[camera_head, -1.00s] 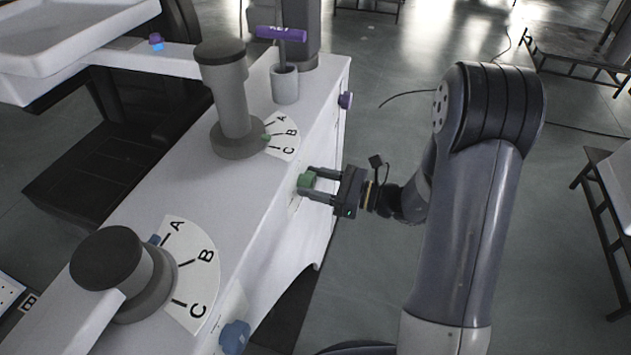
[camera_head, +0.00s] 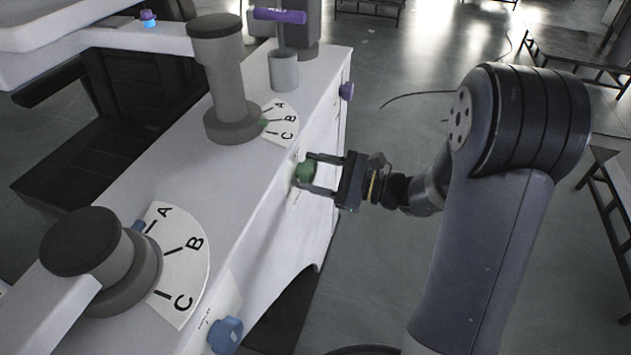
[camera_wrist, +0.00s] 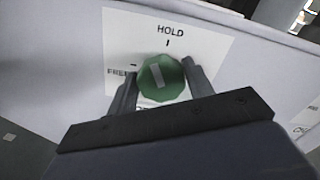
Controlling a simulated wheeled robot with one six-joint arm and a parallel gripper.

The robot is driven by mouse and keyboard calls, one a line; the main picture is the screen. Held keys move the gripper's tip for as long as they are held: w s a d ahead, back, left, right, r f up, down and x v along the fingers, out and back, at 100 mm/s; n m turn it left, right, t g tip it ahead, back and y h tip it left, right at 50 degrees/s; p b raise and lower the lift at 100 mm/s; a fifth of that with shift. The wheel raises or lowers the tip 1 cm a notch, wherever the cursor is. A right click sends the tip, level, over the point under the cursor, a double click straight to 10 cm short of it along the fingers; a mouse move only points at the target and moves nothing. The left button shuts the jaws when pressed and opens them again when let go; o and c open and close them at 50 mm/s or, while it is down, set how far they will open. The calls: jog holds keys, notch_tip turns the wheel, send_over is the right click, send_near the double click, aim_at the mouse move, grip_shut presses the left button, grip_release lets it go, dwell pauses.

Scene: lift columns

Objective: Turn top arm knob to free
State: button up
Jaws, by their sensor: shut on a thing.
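A green knob (camera_head: 305,171) sits on the white front face of the console. It also shows in the wrist view (camera_wrist: 163,78), on a white label plate (camera_wrist: 200,45). HOLD is printed at the top of the plate, and FREE at the left is partly covered by a finger. A word below is mostly hidden. The knob's pale mark leans a little left of HOLD. My gripper (camera_head: 305,170) has one finger on each side of the knob and is shut on it, as the wrist view (camera_wrist: 157,72) also shows.
A blue knob (camera_head: 226,335) is on the same face, nearer, and a purple knob (camera_head: 347,91) farther off. Grey columns with A, B, C dials (camera_head: 278,125) (camera_head: 185,250) stand on top. A purple T-handle (camera_head: 279,16) rises behind. Floor to the right is open before dark benches (camera_head: 555,50).

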jog(key=n+b, duration=0.3)
jog(key=b, duration=0.1)
jog(key=f+n+b, duration=0.1)
jog(key=n+b, duration=0.2)
jog(key=b, duration=0.1)
jog(key=shift+s+n, duration=0.15)
jog(key=shift+n, duration=0.15)
jog(key=n+b, duration=0.3)
jog(key=b, duration=0.1)
jog(key=n+b, duration=0.2)
jog(key=b, duration=0.1)
jog(key=shift+r, duration=0.1)
jog(key=shift+r+n, duration=0.1)
jog(key=shift+n, duration=0.3)
jog(key=o, duration=0.9)
jog(key=shift+o, duration=0.2)
jog(key=p+v, duration=0.2)
jog(key=v, duration=0.8)
jog(key=shift+d+p, duration=0.3)
jog(key=shift+d, duration=0.05)
jog(key=shift+s, duration=0.15)
